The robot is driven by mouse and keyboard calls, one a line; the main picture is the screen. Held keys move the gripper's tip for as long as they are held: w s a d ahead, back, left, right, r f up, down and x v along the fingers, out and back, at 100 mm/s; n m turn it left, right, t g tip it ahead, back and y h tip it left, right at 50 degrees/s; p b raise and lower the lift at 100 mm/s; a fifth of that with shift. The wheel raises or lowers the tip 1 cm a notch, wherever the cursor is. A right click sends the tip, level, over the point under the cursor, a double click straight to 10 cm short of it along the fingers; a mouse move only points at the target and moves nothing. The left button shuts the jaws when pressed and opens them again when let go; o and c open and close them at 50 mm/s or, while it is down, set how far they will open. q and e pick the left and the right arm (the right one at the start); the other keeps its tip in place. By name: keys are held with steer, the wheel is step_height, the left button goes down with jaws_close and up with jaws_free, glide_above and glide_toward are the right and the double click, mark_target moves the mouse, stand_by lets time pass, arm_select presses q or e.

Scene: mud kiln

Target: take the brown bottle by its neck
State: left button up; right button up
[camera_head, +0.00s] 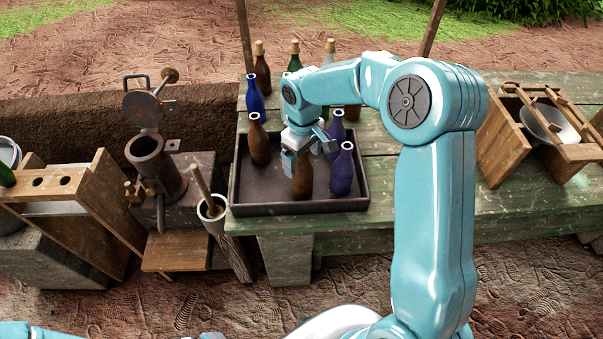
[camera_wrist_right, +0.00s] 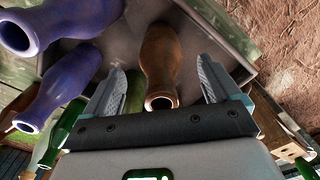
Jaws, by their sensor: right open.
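A brown bottle (camera_head: 303,186) stands in the front middle of the dark tray (camera_head: 262,209). My right gripper (camera_head: 304,155) is over it, open, and hides its upper part in the head view. In the right wrist view the brown bottle (camera_wrist_right: 162,62) has its open mouth towards the camera, and its neck lies between the two spread fingers of my right gripper (camera_wrist_right: 160,78), with gaps on both sides. A second brown bottle (camera_head: 259,146) stands at the tray's left. A bit of my left arm (camera_head: 40,331) shows at the bottom edge; its jaws cannot be made out.
Blue bottles (camera_head: 342,172) stand close right of the brown bottle in the tray. Another blue bottle (camera_head: 254,95) and several corked bottles (camera_head: 262,72) stand behind the tray. A wooden rack with a bowl (camera_head: 548,122) is at the right.

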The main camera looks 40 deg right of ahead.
steer(key=shift+w+f, duration=0.1)
steer(key=shift+f, duration=1.15)
steer(key=c, duration=1)
steer(key=shift+c, duration=1)
